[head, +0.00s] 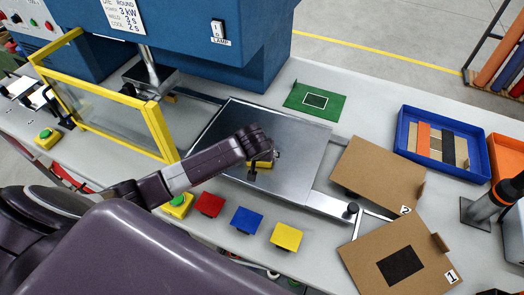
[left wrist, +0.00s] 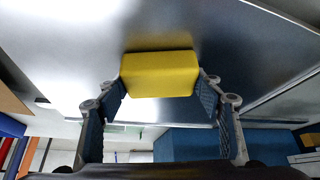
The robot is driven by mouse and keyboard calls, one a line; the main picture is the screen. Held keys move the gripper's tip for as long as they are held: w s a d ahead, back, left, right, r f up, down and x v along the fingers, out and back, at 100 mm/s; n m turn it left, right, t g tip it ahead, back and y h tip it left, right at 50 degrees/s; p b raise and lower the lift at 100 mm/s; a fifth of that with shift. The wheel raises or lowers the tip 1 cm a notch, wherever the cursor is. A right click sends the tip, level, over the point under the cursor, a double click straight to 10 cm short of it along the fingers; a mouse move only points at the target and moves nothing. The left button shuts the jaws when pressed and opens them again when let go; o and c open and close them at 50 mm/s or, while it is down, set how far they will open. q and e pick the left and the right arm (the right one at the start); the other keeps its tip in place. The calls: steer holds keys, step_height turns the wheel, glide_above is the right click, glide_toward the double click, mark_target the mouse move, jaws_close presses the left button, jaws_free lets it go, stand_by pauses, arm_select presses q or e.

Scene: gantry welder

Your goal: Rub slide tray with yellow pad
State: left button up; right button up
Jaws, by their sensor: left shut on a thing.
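The slide tray (head: 300,150) is a flat, shiny metal plate in the middle of the bench in the head view. It also fills much of the left wrist view (left wrist: 225,50). The pad (head: 264,164) shows only partly beside the gripper in the head view. It is at or very close to the tray's surface; I cannot tell whether it touches. My right gripper is not in view.
Red (head: 209,204), blue (head: 247,220) and yellow (head: 286,236) squares lie along the front edge. A yellow-framed guard (head: 160,130) stands left of the tray. Cardboard pieces (head: 375,175), a green sheet (head: 300,92) and a blue bin (head: 400,140) are to the right. The blue machine overhangs behind.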

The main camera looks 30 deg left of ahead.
mark_target(279, 136)
arm_select(q)
steer(key=shift+w+d+f, duration=0.1)
steer(key=shift+d, duration=1.15)
steer(key=shift+w+a, duration=0.1)
steer(key=shift+w, duration=1.85)
steer(key=shift+w+a+b, duration=0.15)
steer(key=shift+w+b, duration=0.6)
steer(key=shift+w, duration=0.85)
steer(key=shift+w+a+b, duration=0.1)
steer(key=shift+w+b, duration=0.7)
steer(key=shift+w, duration=1.3)
step_height(279, 136, up, 4)
steer(key=p, duration=0.3)
steer(key=shift+f+p, duration=0.15)
steer(key=shift+p, duration=0.2)
steer(key=shift+r+b, duration=0.2)
steer(key=shift+b, duration=0.1)
steer(key=shift+r, duration=1.05)
